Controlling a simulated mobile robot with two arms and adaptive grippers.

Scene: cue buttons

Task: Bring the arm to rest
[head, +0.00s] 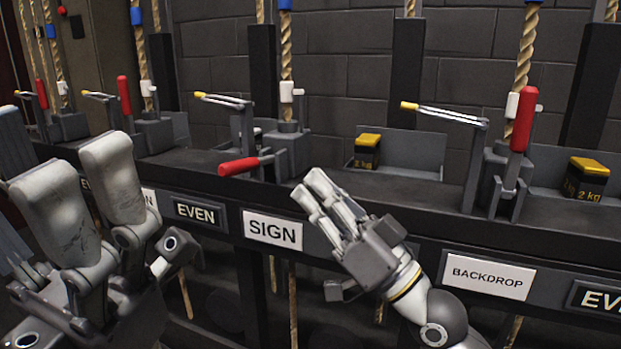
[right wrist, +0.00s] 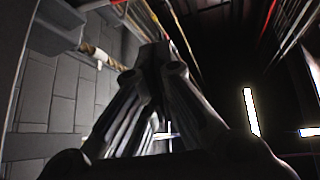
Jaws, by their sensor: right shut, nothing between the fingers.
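My right gripper (head: 311,184) is in the middle of the head view, in front of the rail beside the SIGN label (head: 272,230). Its fingers point up and left, are shut, and hold nothing. They show close up in the right wrist view (right wrist: 155,60), also with nothing held. The red handle (head: 240,165) above the SIGN label lies nearly level, up and left of the right fingertips and apart from them.
The dark rail (head: 420,200) carries rope locks. Red handles stand upright at right (head: 524,118) and left (head: 124,95). Yellow-topped weights (head: 367,152) (head: 585,180) sit on the ledge. Ropes (head: 286,45) run up a grey block wall (head: 460,80). A BACKDROP label (head: 487,276) is at right.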

